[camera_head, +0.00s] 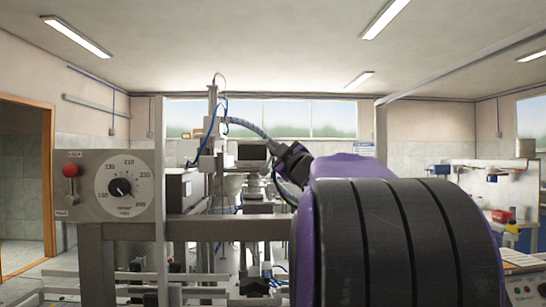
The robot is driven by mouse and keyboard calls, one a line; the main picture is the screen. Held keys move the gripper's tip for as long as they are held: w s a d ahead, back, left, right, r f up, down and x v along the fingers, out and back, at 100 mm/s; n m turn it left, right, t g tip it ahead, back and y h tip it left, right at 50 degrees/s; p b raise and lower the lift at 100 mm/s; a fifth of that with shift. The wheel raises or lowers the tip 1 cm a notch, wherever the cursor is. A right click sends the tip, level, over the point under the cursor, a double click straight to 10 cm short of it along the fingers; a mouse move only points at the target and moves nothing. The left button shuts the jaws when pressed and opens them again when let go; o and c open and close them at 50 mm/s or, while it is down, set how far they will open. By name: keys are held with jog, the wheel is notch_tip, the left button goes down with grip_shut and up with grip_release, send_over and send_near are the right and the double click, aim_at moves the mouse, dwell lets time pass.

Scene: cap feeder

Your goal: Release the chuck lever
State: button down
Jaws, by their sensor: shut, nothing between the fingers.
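A lever with a round red knob (70,171) is on the left end of a grey control panel (82,197). The knob is up, just below a small label that seems to read LOCK. A second small label (61,212) sits below the lever, too small to read surely. I take this to be the chuck lever; no other lever shows clearly. My purple and black arm fills the lower right, well to the right of the panel and apart from the lever. My gripper's fingers do not show; they seem hidden behind the arm.
A white dial (122,187) with a black knob sits right of the lever. A grey frame (215,228) runs right from the panel, with an upright post (159,200) beside it. Machinery with a blue cable (208,135) stands behind. A cluttered workbench (490,200) is far right.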

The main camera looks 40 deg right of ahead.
jog(key=shift+s+d+f+m+h+b, duration=0.35)
jog(key=shift+d+f+m+h+b, duration=0.1)
jog(key=shift+d+f+m+b, duration=0.2)
jog(key=shift+s+d+f+m+h+b, duration=0.35)
jog(key=shift+d+f+m+h+b, duration=0.15)
jog(key=shift+m+b, duration=0.2)
jog(key=shift+d, duration=0.1)
